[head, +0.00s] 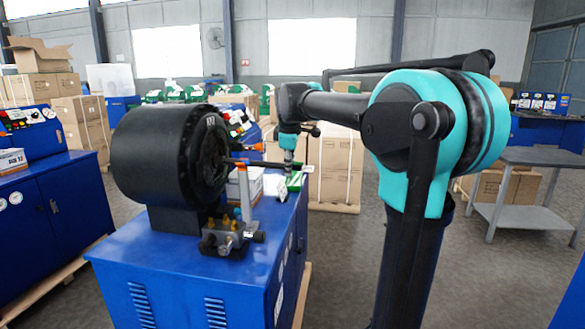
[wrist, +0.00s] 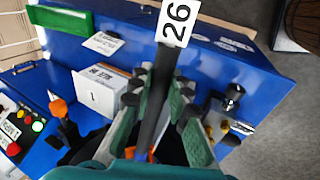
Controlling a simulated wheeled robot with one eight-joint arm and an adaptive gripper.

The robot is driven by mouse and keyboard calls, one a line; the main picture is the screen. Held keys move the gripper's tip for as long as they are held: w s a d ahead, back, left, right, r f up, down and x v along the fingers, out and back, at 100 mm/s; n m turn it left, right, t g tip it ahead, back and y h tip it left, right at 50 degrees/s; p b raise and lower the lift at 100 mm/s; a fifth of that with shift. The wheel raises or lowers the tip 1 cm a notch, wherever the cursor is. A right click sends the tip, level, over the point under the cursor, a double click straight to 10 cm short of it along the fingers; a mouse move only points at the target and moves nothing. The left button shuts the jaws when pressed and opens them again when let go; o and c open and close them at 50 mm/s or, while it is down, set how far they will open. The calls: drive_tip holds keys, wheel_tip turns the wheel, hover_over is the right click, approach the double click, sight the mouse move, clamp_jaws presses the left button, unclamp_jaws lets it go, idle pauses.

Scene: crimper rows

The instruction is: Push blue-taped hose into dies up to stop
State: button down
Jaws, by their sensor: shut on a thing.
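The crimper head (head: 150,160) is a large black drum on a blue cabinet (head: 165,262), its dark die opening (head: 212,158) facing right. A black hose (head: 262,163) runs nearly level from the die opening to my gripper (head: 289,166). How deep its left end sits in the dies cannot be seen. My gripper is shut around the hose; in the wrist view, the green-padded fingers (wrist: 161,95) flank the hose (wrist: 153,108). A white tag marked 26 (wrist: 176,22) is on the hose beyond the fingers.
A fitting block with brass parts (head: 228,238) and an upright grey post (head: 244,195) stand below the hose. A white box (wrist: 103,90), a green tray (wrist: 60,20) and an orange-tipped lever (wrist: 58,108) are close by. A grey table (head: 540,158) stands far right.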

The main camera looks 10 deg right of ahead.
sight(267, 163)
drive_tip(key=shift+w+a+r, duration=0.1)
drive_tip(key=shift+w+a, duration=0.3)
drive_tip(key=shift+a, duration=0.8)
drive_tip(key=shift+w+a+f, duration=0.1)
drive_tip(key=shift+w+a, duration=0.3)
drive_tip(key=shift+a, duration=0.8)
drive_tip(key=shift+w+a+r, duration=0.1)
drive_tip(key=shift+w+a, duration=0.3)
drive_tip(key=shift+a, duration=0.8)
drive_tip(key=shift+r, duration=0.55)
drive_tip(key=shift+h, duration=0.3)
drive_tip(key=c, duration=1.4)
unclamp_jaws()
drive_tip(key=shift+o, duration=0.6)
